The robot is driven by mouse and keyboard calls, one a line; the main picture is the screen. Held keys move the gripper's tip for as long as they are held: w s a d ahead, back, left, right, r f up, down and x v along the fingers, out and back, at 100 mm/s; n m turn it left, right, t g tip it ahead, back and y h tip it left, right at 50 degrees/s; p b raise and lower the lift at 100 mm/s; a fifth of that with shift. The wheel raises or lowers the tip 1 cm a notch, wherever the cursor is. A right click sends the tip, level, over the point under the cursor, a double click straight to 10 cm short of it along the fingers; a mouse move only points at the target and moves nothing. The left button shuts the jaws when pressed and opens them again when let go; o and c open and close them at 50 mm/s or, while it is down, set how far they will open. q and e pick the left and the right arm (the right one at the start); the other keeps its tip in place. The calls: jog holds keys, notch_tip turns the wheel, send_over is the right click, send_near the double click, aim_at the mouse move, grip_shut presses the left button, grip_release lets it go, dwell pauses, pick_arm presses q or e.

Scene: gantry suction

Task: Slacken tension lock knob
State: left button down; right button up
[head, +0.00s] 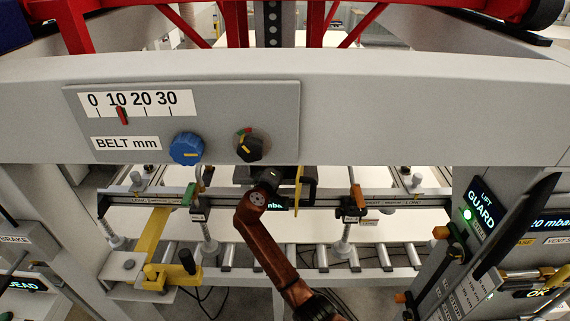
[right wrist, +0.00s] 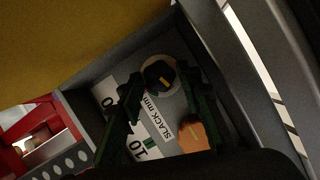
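A grey panel (head: 220,97) on the beam bears a BELT mm scale, with a red pointer just past 10, a blue knob (head: 186,148) and a dark knob (head: 250,149). The dark knob has a yellow mark and a small red and green patch behind it. My copper right arm reaches up just below this knob; its fingers cannot be made out there. In the right wrist view my green right fingers (right wrist: 162,98) stand apart, with a dark knob (right wrist: 158,75) on a pale disc seen between them. Contact is not visible. My left gripper is not in view.
The wrist view shows an orange knob (right wrist: 193,135) and a SLACK mm label, unlike the head view. Below the beam are a rail with suction cups, a roller bed and a yellow bracket (head: 152,232). A GUARD display (head: 481,210) stands at the right.

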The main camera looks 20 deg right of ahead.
jog(key=shift+o, duration=1.3)
jog(key=shift+d, duration=0.1)
jog(key=v, duration=1.2)
